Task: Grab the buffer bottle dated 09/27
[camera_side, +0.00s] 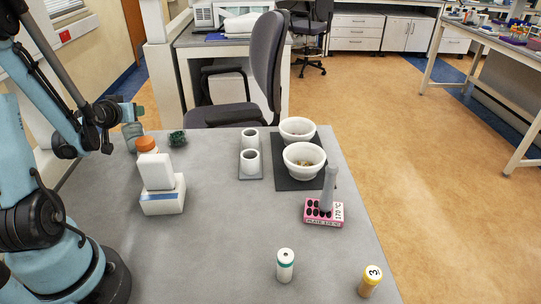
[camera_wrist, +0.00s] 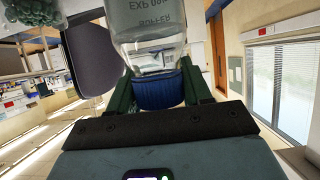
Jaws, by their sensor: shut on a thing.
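In the wrist view my gripper (camera_wrist: 160,88) is shut on the blue cap of a clear bottle (camera_wrist: 150,30). The bottle's label is upside down and reads "BUFFER" with "EXP 09/"; the rest of the date is not clear. In the side view my gripper (camera_side: 129,112) is at the far left of the grey table, mostly seen from behind. An orange-capped bottle (camera_side: 147,144) stands close by, its body hidden behind a white device.
The white device (camera_side: 160,185) stands in front of the orange-capped bottle. A dark green clump (camera_side: 177,138) lies to the right. Two white cups (camera_side: 250,160), two bowls (camera_side: 304,160), a pink rack (camera_side: 323,213) and two vials (camera_side: 285,265) stand further right. The table's front middle is clear.

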